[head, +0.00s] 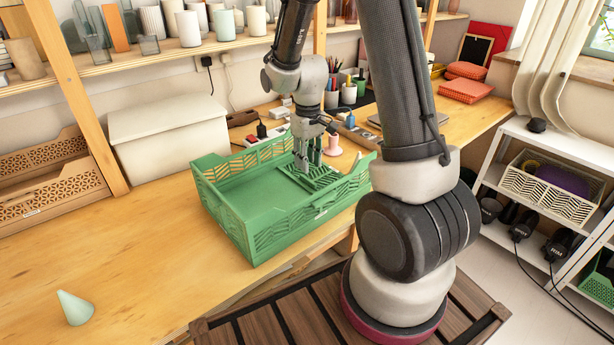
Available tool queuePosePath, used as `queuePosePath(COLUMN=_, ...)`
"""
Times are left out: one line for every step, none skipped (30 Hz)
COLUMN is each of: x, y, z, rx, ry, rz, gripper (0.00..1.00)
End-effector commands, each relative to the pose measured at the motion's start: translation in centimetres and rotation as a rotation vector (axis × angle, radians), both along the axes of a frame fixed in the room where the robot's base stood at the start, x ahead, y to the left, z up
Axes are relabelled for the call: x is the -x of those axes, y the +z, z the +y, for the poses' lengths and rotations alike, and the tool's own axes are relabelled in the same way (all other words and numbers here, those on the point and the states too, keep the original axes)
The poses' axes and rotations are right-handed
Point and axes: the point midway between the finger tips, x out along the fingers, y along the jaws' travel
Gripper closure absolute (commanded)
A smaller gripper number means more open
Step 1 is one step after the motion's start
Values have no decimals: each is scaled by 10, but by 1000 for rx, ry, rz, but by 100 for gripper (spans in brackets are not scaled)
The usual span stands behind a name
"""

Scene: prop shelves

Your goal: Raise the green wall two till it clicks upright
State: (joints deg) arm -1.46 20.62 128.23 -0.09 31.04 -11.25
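A green folding crate (268,226) stands on the wooden table. Its long back wall, its left end wall and its long front wall are upright. At the right end a slatted green wall panel (322,179) lies low and slanted inside the crate, and seems to be the folded wall two. My gripper (303,166) points down into the crate from above, at the inner left part of this panel. The fingertips are small and partly merge with the slats, so I cannot tell whether they touch it or how far apart they are.
A mint cone (74,308) stands at the front left of the table. A white box (165,138) is behind the crate. A pink cup (333,146), power strip and pen holders (348,92) crowd the crate's back right. Bare table lies left of the crate.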

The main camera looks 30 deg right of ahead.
Motion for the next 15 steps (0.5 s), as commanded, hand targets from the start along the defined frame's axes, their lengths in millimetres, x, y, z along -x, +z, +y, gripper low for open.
queuePosePath(x=1, y=-10, z=0, rx=0, ry=0, rz=5, gripper=70)
queuePosePath(x=2, y=-15, z=0, rx=0, ry=0, rz=6, gripper=70)
queuePosePath(x=2, y=-22, z=0, rx=0, ry=-1, rz=5, gripper=70)
queuePosePath(x=2, y=-28, z=0, rx=0, ry=-1, rz=6, gripper=70)
queuePosePath(x=2, y=-32, z=0, rx=1, ry=-1, rz=5, gripper=70)
queuePosePath(x=2, y=-39, z=0, rx=1, ry=-1, rz=5, gripper=70)
queuePosePath(x=1, y=-43, z=0, rx=1, ry=-1, rz=4, gripper=70)
queuePosePath(x=1, y=-46, z=0, rx=1, ry=-1, rz=3, gripper=70)
queuePosePath(x=1, y=-50, z=0, rx=1, ry=-2, rz=4, gripper=70)
queuePosePath(x=1, y=-53, z=0, rx=1, ry=-2, rz=3, gripper=70)
queuePosePath(x=1, y=-55, z=0, rx=1, ry=-2, rz=2, gripper=70)
queuePosePath(x=1, y=-57, z=0, rx=1, ry=-2, rz=2, gripper=70)
queuePosePath(x=1, y=-58, z=0, rx=1, ry=-2, rz=2, gripper=70)
queuePosePath(x=1, y=-59, z=0, rx=1, ry=-2, rz=1, gripper=70)
queuePosePath(x=1, y=-60, z=0, rx=1, ry=-2, rz=1, gripper=70)
